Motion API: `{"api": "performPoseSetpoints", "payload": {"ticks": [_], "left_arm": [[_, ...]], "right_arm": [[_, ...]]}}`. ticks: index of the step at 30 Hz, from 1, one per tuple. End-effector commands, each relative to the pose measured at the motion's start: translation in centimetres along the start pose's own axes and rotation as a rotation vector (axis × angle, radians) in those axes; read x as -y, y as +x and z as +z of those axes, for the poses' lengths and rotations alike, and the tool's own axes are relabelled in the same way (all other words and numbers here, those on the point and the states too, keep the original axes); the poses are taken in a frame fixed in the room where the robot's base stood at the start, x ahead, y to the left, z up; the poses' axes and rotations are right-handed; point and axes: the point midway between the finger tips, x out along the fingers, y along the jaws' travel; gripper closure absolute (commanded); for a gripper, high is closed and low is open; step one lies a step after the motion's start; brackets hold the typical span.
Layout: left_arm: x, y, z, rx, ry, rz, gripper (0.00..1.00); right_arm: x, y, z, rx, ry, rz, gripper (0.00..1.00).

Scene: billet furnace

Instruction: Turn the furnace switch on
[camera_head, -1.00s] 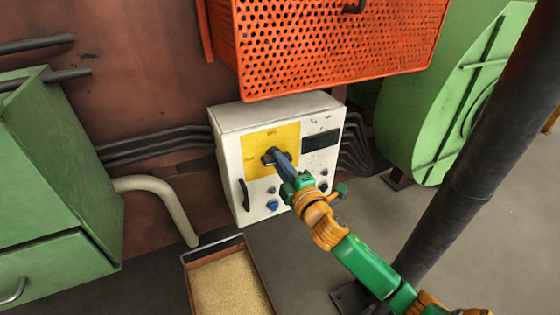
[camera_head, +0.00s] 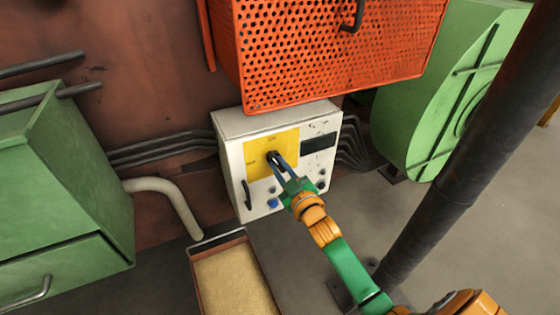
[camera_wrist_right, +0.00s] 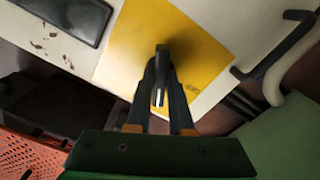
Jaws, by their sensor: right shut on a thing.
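The furnace switch is a dark knob (camera_wrist_right: 160,82) on the yellow plate (camera_head: 259,161) of a white control box (camera_head: 230,150). My right gripper (camera_head: 275,160) reaches the knob from the lower right. In the right wrist view its two dark fingers (camera_wrist_right: 161,90) stand on either side of the knob and are shut on it. The fingers partly hide the knob in the head view. My left gripper is in neither view.
An orange perforated guard (camera_head: 335,50) hangs above the box. A tray of sand-coloured grains (camera_head: 196,285) lies on the floor below. A dark pole (camera_head: 455,190) and green housing (camera_head: 425,110) stand to the right. A green cabinet (camera_head: 55,190) is at left.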

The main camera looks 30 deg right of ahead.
Motion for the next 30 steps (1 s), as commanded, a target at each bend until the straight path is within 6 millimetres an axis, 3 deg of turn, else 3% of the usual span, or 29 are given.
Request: {"api": "performPoseSetpoints", "payload": {"ticks": [8, 15, 30], "left_arm": [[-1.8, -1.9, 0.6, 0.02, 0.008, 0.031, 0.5], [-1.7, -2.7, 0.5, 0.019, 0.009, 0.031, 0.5], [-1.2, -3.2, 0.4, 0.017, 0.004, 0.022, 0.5]], "right_arm": [[-0.1, 0.0, -0.1, 0.003, 0.236, -0.001, 1.0], [-0.1, 0.0, -0.1, 0.001, 0.387, 0.0, 1.0], [0.0, 0.0, 0.0, 0.001, 0.505, -0.001, 1.0]]}}
